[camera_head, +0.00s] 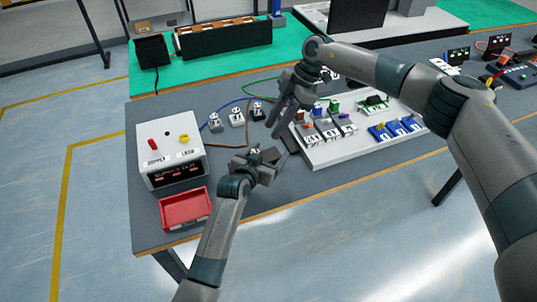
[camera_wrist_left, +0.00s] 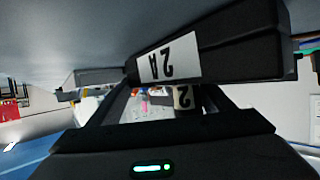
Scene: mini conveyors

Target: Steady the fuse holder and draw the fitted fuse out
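A black fuse holder (camera_wrist_left: 222,45) with a white label reading 2A, upside down, fills the upper part of the left wrist view. In the head view it is a small dark block (camera_head: 269,155) on the table near the front edge. My left gripper (camera_head: 262,161) is right at it; I cannot tell whether the fingers press on it. A pale piece marked 2 (camera_wrist_left: 183,98) shows just under the holder in the wrist view; I cannot tell whether it is the fuse. My right gripper (camera_head: 281,119) is spread open and empty, above and behind the holder.
A white box with lamps (camera_head: 172,160) and a red tray (camera_head: 186,208) stand at the left. A pale board (camera_head: 340,153) with labelled modules lies to the right. Small sockets (camera_head: 237,117) and loose wires lie behind. A dark bin (camera_head: 222,40) stands on the green bench.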

